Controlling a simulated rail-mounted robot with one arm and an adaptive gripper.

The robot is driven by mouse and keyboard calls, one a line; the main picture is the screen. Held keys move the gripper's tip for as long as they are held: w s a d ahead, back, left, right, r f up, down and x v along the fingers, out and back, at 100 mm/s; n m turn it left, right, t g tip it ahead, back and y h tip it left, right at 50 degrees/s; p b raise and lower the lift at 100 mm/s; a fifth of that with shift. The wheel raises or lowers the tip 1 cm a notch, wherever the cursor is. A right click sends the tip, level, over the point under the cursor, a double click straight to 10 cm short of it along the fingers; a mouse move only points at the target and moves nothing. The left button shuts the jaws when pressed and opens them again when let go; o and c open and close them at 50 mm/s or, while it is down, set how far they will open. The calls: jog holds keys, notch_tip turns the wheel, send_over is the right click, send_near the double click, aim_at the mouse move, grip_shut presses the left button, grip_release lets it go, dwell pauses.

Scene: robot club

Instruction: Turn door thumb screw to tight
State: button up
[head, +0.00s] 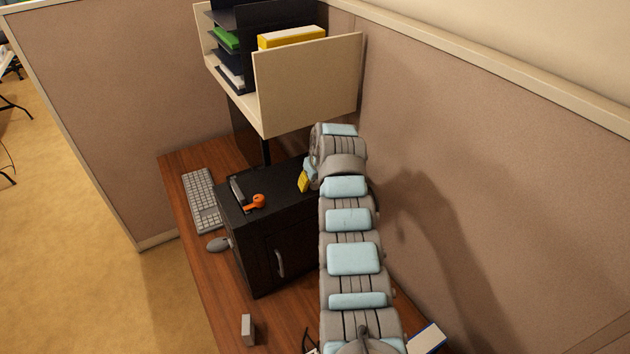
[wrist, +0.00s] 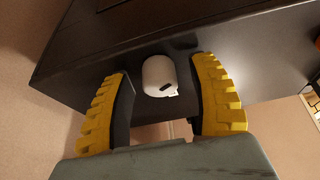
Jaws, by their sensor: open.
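A pale, rounded knob (wrist: 158,78), which looks like the thumb screw, stands out from a black panel in the wrist view. It has a small dark mark near its lower end. My gripper (wrist: 160,92) is open, with one yellow ridged finger on each side of the knob and a gap visible on both sides. In the head view my gripper (head: 304,181) is at the far right top edge of the black cabinet (head: 247,250), mostly hidden by my arm. The knob is not visible in the head view. The cabinet's front door with its handle (head: 280,263) appears shut.
An orange tool (head: 255,202) and a dark grey tool (head: 237,190) lie on the cabinet top. A keyboard (head: 202,201) and mouse (head: 218,244) are on the wooden desk (head: 180,164) to the left. A shelf unit (head: 305,83) stands behind; a partition wall (head: 480,170) is on the right.

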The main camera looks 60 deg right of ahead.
grip_shut()
jog(key=shift+w+f+b, duration=0.1)
jog(key=shift+b, duration=0.25)
jog(key=m+b, duration=0.2)
jog(key=m, duration=0.1)
jog(key=shift+w+f+g+h+b, duration=0.1)
jog(key=shift+g+h+b, duration=0.2)
jog(key=shift+h, duration=0.1)
jog(key=shift+m+g+b, duration=0.5)
jog(key=shift+m+b, duration=0.45)
jog(key=shift+m, duration=0.25)
jog(key=shift+m+h, duration=0.3)
grip_release()
jog(key=shift+r, duration=0.2)
